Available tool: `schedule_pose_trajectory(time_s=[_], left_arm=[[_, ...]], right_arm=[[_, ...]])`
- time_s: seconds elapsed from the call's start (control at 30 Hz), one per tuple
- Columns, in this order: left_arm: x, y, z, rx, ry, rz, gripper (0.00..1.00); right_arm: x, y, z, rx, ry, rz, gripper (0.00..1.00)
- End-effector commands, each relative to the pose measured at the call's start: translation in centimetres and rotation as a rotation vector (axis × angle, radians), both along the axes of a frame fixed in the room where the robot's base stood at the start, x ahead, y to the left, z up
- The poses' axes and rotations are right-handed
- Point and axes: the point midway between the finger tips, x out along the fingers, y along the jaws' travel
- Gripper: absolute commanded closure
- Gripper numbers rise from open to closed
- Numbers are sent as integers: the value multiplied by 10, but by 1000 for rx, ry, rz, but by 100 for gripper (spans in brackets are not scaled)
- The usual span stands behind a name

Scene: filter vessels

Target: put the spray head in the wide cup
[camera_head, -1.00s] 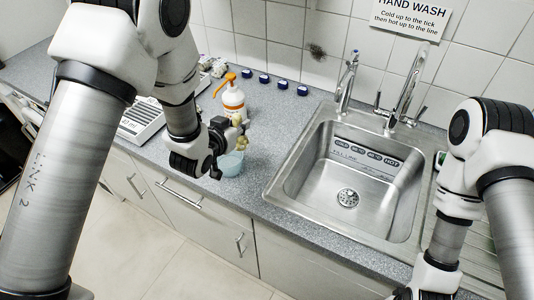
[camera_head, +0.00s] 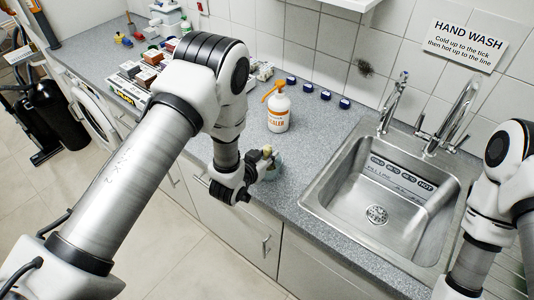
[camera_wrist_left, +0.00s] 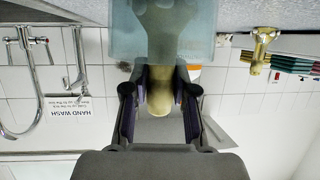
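The pale yellow spray head (camera_wrist_left: 160,95) is between the fingertips of my left gripper (camera_wrist_left: 162,75), which looks shut on it. In the left wrist view, which is upside down, its far part shows dimly through the translucent blue wide cup (camera_wrist_left: 120,35). I cannot tell whether it touches the cup's bottom. In the head view the cup (camera_head: 277,167) stands on the counter near the front edge, partly behind my left gripper (camera_head: 258,165). The top of the spray head (camera_head: 267,151) shows there. My right gripper is out of the picture.
A white bottle with an orange spray top (camera_head: 278,110) stands behind the cup. Blue caps (camera_head: 325,95) line the wall. The steel sink (camera_head: 375,205) is at the right. A brass fitting (camera_wrist_left: 262,48) and stacked boxes (camera_wrist_left: 293,65) show in the left wrist view.

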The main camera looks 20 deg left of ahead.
Motion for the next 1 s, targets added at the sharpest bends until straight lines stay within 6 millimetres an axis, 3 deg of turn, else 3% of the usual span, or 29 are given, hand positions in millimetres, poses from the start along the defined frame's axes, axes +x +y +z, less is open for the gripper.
schedule_pose_trajectory(time_s=[0.43, 0.57, 0.8, 1.0], left_arm=[[-4, 1, 4, 0, 1, 0, 51], [-26, 5, 10, 0, 2, 0, 51], [-83, 17, 33, -1, 2, 2, 51], [-107, 22, 47, 0, 0, 0, 51]], right_arm=[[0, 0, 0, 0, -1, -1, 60], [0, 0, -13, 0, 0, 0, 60], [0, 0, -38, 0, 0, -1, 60], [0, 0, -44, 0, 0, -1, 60]])
